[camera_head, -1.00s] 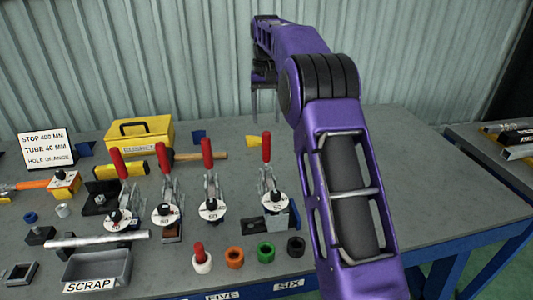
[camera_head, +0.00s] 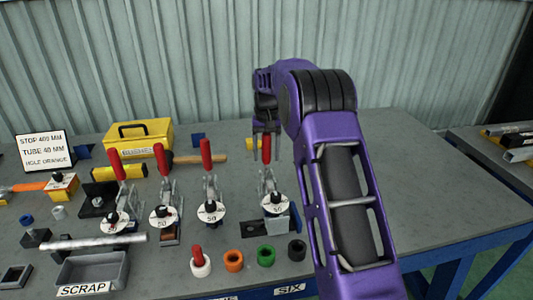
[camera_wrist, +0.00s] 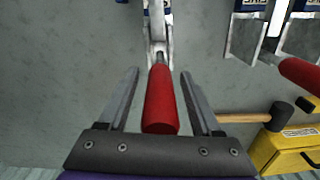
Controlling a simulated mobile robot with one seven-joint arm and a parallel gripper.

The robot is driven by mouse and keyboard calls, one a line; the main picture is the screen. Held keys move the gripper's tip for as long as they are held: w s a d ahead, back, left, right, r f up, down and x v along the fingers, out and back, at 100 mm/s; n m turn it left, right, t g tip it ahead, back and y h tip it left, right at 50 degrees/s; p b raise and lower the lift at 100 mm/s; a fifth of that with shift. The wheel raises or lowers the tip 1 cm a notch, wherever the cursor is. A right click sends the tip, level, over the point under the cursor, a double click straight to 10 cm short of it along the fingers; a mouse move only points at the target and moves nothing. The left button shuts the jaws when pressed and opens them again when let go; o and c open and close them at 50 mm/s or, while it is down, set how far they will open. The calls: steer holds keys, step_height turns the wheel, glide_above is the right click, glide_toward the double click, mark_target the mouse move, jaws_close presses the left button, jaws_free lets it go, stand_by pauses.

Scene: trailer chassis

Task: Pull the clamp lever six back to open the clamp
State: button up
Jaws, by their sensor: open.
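The rightmost toggle clamp (camera_head: 272,192) stands above the label SIX, with its red-handled lever (camera_head: 266,148) upright. My gripper (camera_head: 266,150) is at that red handle, pointing down. In the wrist view my gripper (camera_wrist: 157,90) is open, and the red handle (camera_wrist: 162,98) lies between its two fingers with a gap on each side. The clamp's metal body (camera_wrist: 158,30) shows beyond the fingertips.
Several similar red-levered clamps stand to the left, the nearest (camera_head: 209,185) a short way off. Coloured rings (camera_head: 266,255) line the front. A hammer (camera_head: 205,158) and yellow toolbox (camera_head: 138,140) lie behind. The right of the table is clear.

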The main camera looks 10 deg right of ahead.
jaws_close()
stand_by(1.3)
